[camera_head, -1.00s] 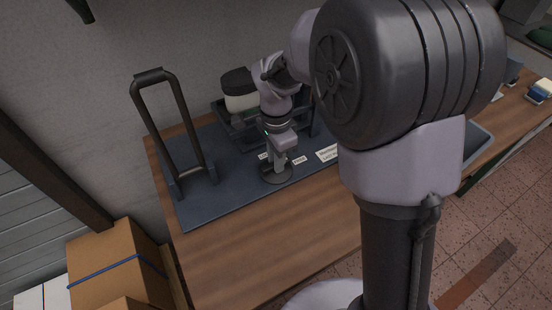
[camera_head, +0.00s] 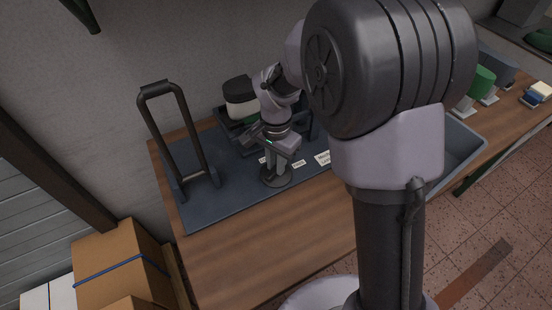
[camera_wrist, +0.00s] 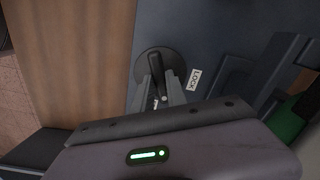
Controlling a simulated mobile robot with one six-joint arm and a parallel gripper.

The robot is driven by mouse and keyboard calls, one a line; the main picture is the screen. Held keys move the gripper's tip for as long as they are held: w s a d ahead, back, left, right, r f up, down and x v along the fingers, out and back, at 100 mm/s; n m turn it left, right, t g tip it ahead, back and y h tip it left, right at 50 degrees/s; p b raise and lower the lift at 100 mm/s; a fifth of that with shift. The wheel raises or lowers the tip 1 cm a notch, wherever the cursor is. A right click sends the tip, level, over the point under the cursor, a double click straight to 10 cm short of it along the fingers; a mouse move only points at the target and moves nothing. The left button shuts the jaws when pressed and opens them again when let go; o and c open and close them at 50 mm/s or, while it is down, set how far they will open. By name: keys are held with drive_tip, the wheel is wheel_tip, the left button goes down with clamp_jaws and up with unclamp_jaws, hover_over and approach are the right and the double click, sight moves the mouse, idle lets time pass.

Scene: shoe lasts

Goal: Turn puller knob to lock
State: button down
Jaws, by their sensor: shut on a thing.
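The puller knob is a dark round base with a narrow bar handle, on the blue-grey mat (camera_head: 205,208). In the wrist view the knob (camera_wrist: 155,67) is at upper centre, its bar between my fingertips. My gripper (camera_wrist: 158,92) is shut on that bar from above. In the head view my gripper (camera_head: 273,168) reaches down to the knob's base (camera_head: 279,181); the bar itself is mostly hidden there. A white LOCK label (camera_wrist: 194,79) lies just right of the knob in the wrist view. The FREE label (camera_head: 299,163) shows in the head view, right of my gripper.
A tall black hoop-shaped frame (camera_head: 149,92) stands on the mat's left. A dark holder with a white, black-topped object (camera_head: 240,100) is behind my wrist. Bare wooden table (camera_head: 235,250) lies in front.

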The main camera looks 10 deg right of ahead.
drive_tip(key=n+p, duration=0.3)
drive_tip(key=n, duration=0.3)
drive_tip(key=shift+r, duration=0.1)
drive_tip(key=n+p, duration=0.3)
drive_tip(key=n, duration=0.3)
drive_tip(key=shift+n, duration=0.4)
drive_tip(key=c, duration=1.3)
unclamp_jaws()
drive_tip(key=shift+c, duration=0.2)
wheel_tip(320, 180, up, 17)
drive_tip(key=p, duration=0.6)
drive_tip(key=shift+p, duration=0.3)
